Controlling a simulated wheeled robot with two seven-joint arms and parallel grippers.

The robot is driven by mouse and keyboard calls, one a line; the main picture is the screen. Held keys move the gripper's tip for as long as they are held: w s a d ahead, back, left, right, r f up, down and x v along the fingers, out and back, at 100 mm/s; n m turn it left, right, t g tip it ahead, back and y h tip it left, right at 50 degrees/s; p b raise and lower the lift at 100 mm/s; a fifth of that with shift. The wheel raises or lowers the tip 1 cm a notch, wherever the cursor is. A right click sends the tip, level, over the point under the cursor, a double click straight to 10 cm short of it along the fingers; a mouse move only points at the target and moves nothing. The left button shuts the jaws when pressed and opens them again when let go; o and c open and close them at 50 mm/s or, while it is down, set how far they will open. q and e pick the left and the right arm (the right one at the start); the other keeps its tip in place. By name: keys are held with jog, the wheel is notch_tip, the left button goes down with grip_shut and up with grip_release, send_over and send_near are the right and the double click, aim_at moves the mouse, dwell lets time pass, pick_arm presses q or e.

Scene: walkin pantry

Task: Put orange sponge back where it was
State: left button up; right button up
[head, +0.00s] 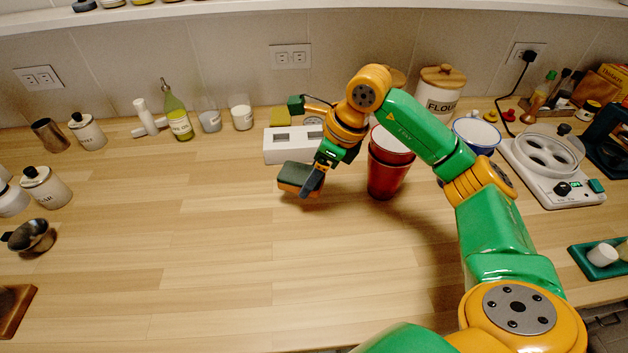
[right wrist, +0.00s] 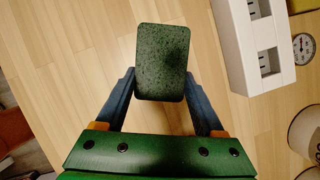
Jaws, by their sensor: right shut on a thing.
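The orange sponge (head: 290,189), with a dark green scouring face on top, is between the fingers of my right gripper (head: 313,181). In the right wrist view the green face of the sponge (right wrist: 160,55) fills the gap between the two blue-grey fingers, which are shut on its sides. It is over the wooden counter, just in front of a white box with two openings (head: 270,152). Whether the sponge touches the counter is hard to tell. My left gripper is not in view.
Red cups (head: 388,180) stand just right of my right gripper. A yellow block (head: 280,118) and a small dial (right wrist: 303,48) are near the white box. A green bottle (head: 178,122) and white cups stand along the wall.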

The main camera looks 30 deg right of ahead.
jog(key=f, duration=0.2)
jog(key=w+f+p, duration=0.1)
jog(key=f, duration=0.1)
jog(key=shift+d+f+p, duration=0.2)
jog(key=shift+p, duration=0.1)
jog(key=shift+d+f, duration=0.1)
jog(key=shift+f, duration=0.2)
jog(key=shift+f+b, duration=0.15)
jog(key=shift+b, duration=0.15)
jog(key=o, duration=1.3)
jog(key=shift+r+p, duration=0.3)
jog(key=shift+r, duration=0.1)
jog(key=b+v, duration=0.1)
jog(key=v, duration=1)
jog(key=shift+s+d+r, duration=0.1)
jog(key=shift+s+r, duration=0.05)
jog(key=shift+r, duration=0.15)
